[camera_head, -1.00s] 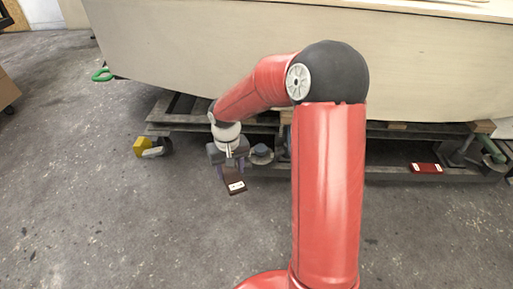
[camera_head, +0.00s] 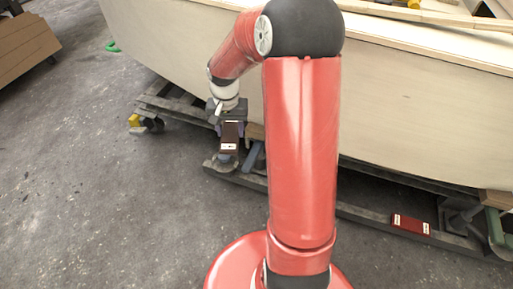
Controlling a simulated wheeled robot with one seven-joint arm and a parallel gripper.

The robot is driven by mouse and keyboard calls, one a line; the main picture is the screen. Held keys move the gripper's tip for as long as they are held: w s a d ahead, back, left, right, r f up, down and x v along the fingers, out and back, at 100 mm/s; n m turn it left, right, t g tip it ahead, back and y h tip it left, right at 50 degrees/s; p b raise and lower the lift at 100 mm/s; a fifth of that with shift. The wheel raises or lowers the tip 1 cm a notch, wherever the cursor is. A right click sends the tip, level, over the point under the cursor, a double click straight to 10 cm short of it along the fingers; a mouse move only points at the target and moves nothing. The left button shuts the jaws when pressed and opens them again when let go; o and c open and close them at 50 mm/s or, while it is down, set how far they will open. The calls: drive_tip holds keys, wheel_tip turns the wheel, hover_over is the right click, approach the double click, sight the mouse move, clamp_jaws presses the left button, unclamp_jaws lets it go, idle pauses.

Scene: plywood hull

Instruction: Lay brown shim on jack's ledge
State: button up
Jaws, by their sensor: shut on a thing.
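My gripper (camera_head: 230,124) is at the end of my red arm, low beside the hull. It is shut on the brown shim (camera_head: 230,136), a dark flat block with a pale label at its lower end. The shim hangs tilted in front of the timber cradle, with its upper part between the fingers. Just below it a dark, rounded metal piece (camera_head: 221,164) sits on the cradle's low beam, perhaps part of a jack. I cannot make out the ledge; the gripper and shim cover that area. Whether the shim touches anything is unclear.
The pale plywood hull (camera_head: 400,110) overhangs the cradle. A red labelled block (camera_head: 411,224) lies on the low beam (camera_head: 365,217) at right, near a green-topped piece (camera_head: 497,226). Concrete floor (camera_head: 100,210) is clear at front left.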

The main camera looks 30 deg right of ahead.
sight(249, 162)
drive_tip(key=s+d+r+m+p, duration=0.2)
drive_tip(key=d+r+m+p, duration=0.1)
drive_tip(key=d+r+m, duration=0.15)
drive_tip(key=shift+n, duration=0.35)
drive_tip(key=f, duration=0.6)
drive_tip(key=f+b, duration=0.1)
drive_tip(key=f, duration=0.6)
drive_tip(key=f+b, duration=0.1)
drive_tip(key=f, duration=0.5)
drive_tip(key=shift+w+d+f, duration=0.2)
drive_tip(key=shift+d+f, duration=0.1)
drive_tip(key=shift+f+b, duration=0.2)
drive_tip(key=shift+b, duration=0.25)
drive_tip(key=o, duration=1)
drive_tip(key=shift+r, duration=0.1)
